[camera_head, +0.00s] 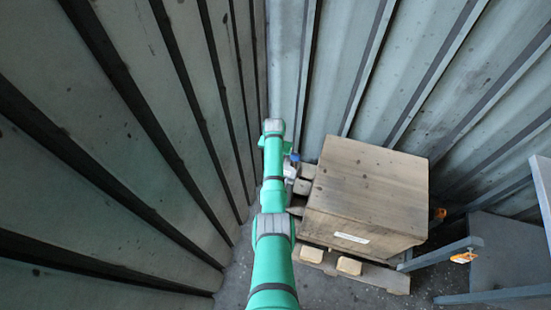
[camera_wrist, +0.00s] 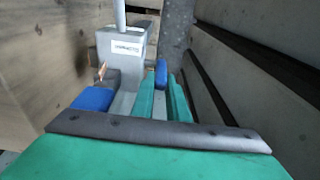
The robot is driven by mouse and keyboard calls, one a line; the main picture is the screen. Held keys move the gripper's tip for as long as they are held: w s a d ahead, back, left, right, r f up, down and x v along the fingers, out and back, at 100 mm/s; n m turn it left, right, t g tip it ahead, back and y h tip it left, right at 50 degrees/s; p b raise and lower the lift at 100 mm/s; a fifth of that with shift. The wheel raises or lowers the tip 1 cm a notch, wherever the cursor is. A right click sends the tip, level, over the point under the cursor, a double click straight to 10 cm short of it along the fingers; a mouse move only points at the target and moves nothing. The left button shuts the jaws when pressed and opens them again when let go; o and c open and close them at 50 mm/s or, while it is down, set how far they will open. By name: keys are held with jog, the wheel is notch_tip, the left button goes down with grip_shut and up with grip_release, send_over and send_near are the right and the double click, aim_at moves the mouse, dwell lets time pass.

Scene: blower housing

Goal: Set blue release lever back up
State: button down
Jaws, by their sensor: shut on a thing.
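The blue release lever (camera_wrist: 161,73) stands roughly upright in the wrist view, at the right side of a grey housing (camera_wrist: 128,72) with a white label. My gripper (camera_wrist: 161,84) has its two green fingers on either side of the lever, with the blue tip showing between and beyond them. The lever's lower part is hidden. In the head view my green arm reaches away down the middle, and my gripper is hidden behind it. A small blue part (camera_head: 295,157) and a pale part show just right of the arm.
Another blue part (camera_wrist: 94,98) sits at the housing's lower left. A wooden crate (camera_head: 370,185) on a pallet (camera_head: 375,275) stands close right of my arm. Ribbed metal walls (camera_head: 110,150) close in at left and back. Grey metal framing (camera_head: 440,253) stands at right.

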jog(key=shift+w, duration=0.15)
jog(key=shift+d, duration=0.2)
jog(key=shift+a, duration=0.1)
jog(key=c, duration=2)
grip_release()
jog(key=shift+a, duration=0.15)
jog(key=shift+r, duration=0.1)
jog(key=r, duration=0.3)
jog(key=s+r, duration=0.1)
jog(key=r, duration=0.6)
jog(key=shift+s+a+r, duration=0.15)
jog(key=shift+a+r, duration=0.05)
jog(key=shift+r, duration=0.05)
jog(key=shift+d, duration=0.15)
